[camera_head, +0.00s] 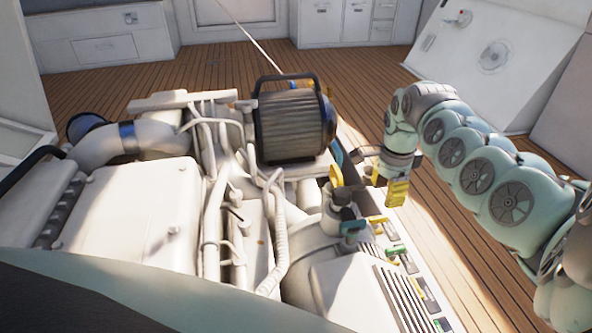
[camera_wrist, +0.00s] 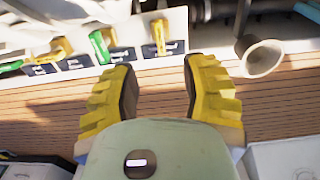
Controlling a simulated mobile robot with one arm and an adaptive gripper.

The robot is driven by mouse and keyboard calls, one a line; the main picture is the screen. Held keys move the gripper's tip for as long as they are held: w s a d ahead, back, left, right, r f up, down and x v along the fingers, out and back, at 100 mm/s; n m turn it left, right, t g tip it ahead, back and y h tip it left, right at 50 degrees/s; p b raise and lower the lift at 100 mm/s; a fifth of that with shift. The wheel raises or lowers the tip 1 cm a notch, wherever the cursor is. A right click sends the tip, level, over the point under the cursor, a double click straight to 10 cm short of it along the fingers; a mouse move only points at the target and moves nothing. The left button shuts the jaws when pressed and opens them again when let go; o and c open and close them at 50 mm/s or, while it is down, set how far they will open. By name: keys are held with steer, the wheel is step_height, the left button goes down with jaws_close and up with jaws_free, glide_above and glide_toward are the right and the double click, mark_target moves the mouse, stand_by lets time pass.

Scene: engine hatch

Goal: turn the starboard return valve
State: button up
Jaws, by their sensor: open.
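A row of small valve handles with dark labels runs along a white strip beside the engine. In the head view these include a yellow handle (camera_head: 378,220), a green handle (camera_head: 396,250) and others nearer me. The label text is too small to read, so I cannot tell which valve is the starboard return. My gripper (camera_head: 397,190) has yellow ribbed fingers and hangs beyond the far end of the row. In the wrist view my gripper (camera_wrist: 160,73) is open and empty. The end yellow handle (camera_wrist: 158,36) stands ahead between its fingertips, apart from them; a green handle (camera_wrist: 101,45) is left of it.
The white engine (camera_head: 130,215) fills the left and middle, with a dark ribbed cylinder (camera_head: 293,125) on top. A larger yellow lever (camera_head: 336,176) stands near my gripper. A pale cone-shaped part (camera_wrist: 262,56) is right of the fingers. Open wooden floor (camera_head: 440,245) lies right of the strip.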

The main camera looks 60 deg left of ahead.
steer(key=shift+r, duration=1.3)
